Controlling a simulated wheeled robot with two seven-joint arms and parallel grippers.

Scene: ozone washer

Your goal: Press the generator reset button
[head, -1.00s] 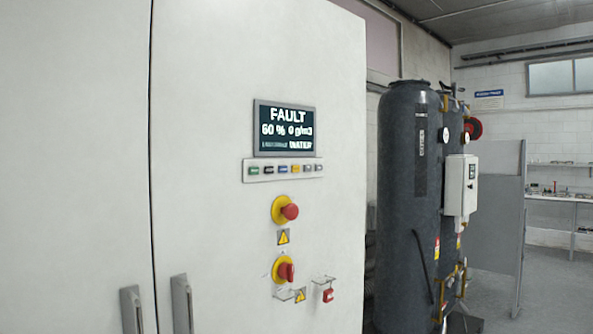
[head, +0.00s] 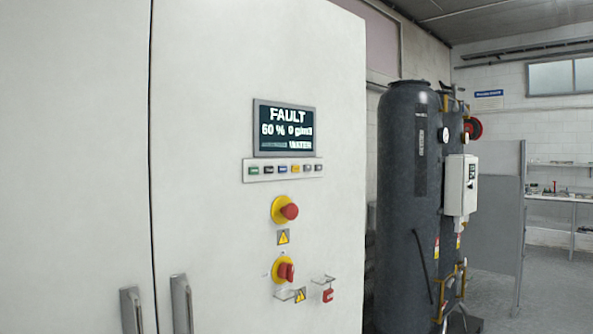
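A white generator cabinet (head: 215,120) fills the left and middle of the head view. Its display (head: 284,129) reads FAULT, 60 % and 0 g/m3. Under it a strip of several small coloured buttons (head: 283,170) runs across the panel; their labels are too small to read, so I cannot tell which is reset. Below are a red mushroom button (head: 289,211) on a yellow ring and a red rotary switch (head: 286,272) on a yellow plate. Neither of my grippers is in view.
A red padlock (head: 328,296) hangs on a wire bracket beside the switch. Two door handles (head: 131,310) are at lower left. A tall dark tank (head: 400,200) with a white control box (head: 461,185) stands right of the cabinet. Grey floor (head: 555,285) shows at far right.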

